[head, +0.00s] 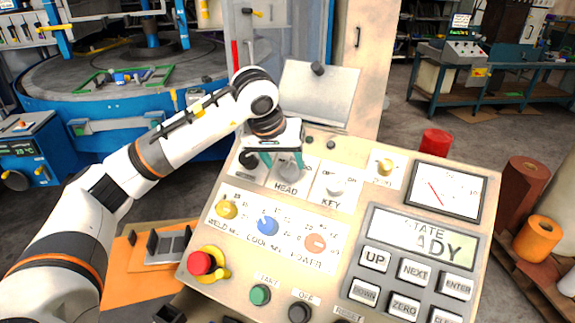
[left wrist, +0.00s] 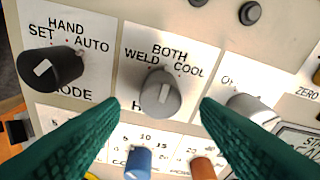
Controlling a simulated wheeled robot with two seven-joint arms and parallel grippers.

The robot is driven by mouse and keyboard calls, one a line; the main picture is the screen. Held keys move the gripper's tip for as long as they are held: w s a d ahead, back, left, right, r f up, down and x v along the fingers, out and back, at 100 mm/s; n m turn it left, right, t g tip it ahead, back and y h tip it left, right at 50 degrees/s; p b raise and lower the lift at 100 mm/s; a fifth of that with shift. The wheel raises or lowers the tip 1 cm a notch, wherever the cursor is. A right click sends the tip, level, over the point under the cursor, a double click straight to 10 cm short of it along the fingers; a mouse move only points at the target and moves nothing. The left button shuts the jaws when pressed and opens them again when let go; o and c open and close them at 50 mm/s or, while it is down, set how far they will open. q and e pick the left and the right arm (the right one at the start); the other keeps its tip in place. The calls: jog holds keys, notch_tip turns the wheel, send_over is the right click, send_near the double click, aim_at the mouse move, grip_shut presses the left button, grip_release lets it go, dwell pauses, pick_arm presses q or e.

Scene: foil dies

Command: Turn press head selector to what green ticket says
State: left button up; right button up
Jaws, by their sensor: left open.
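The press head selector is a grey knob (left wrist: 160,95) on a white plate marked WELD, BOTH and COOL; it also shows in the head view (head: 289,172) above the word HEAD. In the left wrist view its pale pointer mark faces roughly up; I cannot tell exactly which label it meets. My left gripper (head: 281,161) is open above the knob, its green fingers (left wrist: 160,106) one on each side and apart from it in the wrist picture. I cannot make out a green ticket in either view. My right gripper is not in view.
The black MODE knob (left wrist: 50,68) is left of the selector and the KEY knob (head: 336,187) right of it. Below are yellow, blue (head: 267,225) and orange (head: 315,243) dials. A red stop button (head: 200,263) is at the lower left, a display (head: 425,238) at right.

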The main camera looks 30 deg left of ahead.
aim_at(287, 169)
pick_arm(q)
jog(key=shift+p+x, duration=0.35)
jog(key=shift+x, duration=1.8)
jog(key=shift+c, duration=0.4)
jog(key=c, duration=0.9)
